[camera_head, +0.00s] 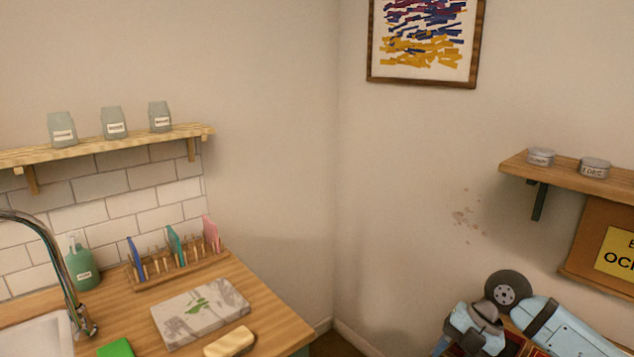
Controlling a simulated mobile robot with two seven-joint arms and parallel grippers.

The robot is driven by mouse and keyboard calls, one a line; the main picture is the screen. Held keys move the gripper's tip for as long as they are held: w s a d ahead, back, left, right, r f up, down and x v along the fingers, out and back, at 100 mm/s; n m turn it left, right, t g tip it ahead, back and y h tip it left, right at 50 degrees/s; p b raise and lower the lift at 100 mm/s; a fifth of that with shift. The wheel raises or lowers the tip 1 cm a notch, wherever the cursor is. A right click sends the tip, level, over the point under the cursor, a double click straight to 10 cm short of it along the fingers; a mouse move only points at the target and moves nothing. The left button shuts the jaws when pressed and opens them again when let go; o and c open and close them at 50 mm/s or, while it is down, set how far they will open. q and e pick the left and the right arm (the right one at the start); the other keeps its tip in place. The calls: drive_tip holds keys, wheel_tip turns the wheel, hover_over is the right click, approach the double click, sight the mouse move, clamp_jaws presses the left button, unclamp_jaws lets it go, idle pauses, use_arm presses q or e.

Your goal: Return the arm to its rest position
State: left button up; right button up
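My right arm (560,331) comes in at the bottom right corner. It is light blue with dark grey joints and looks folded, with a round dark joint at its top. Its lower end (474,328) is a blue and grey part near the bottom edge. I cannot make out any fingertips there, so the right gripper's opening cannot be told. My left arm and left gripper are not in view.
A wooden counter (262,312) at the lower left bears a rack (180,270), a marbled board (200,313), a yellow block (230,342), a green item (115,348) and a soap bottle (82,268) beside a sink (38,338). Wall shelves (110,146) (565,178) hold jars and tins.

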drive_tip(key=s+a+f+m+t+y+b, duration=0.1)
drive_tip(key=s+a+y+b, duration=0.1)
drive_tip(key=s+a+y, duration=0.35)
drive_tip(key=s+a+f+m+t+y+b, duration=0.1)
drive_tip(key=s+a+t+y, duration=0.15)
drive_tip(key=a+y, duration=0.6)
drive_tip(key=s+d+f+m+t+h+b, duration=0.2)
drive_tip(key=d+f+m+t+h, duration=0.1)
drive_tip(key=f+m+t+h, duration=0.55)
drive_tip(key=s+d+f+m+t+h+b, duration=0.25)
drive_tip(key=f+m+t+h, duration=0.25)
drive_tip(key=m, duration=0.7)
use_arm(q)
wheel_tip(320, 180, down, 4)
use_arm(e)
drive_tip(key=s+d+f+m+g+h, duration=0.25)
drive_tip(key=s+f+m+g, duration=0.2)
drive_tip(key=s+f, duration=0.6)
use_arm(q)
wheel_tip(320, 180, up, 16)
drive_tip(key=p, duration=2.1)
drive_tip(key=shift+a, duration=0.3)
use_arm(e)
wheel_tip(320, 180, up, 15)
drive_tip(key=shift+s+d+n+g+h, duration=0.2)
drive_tip(key=shift+d+n+g+h, duration=0.15)
drive_tip(key=shift+n+g, duration=0.1)
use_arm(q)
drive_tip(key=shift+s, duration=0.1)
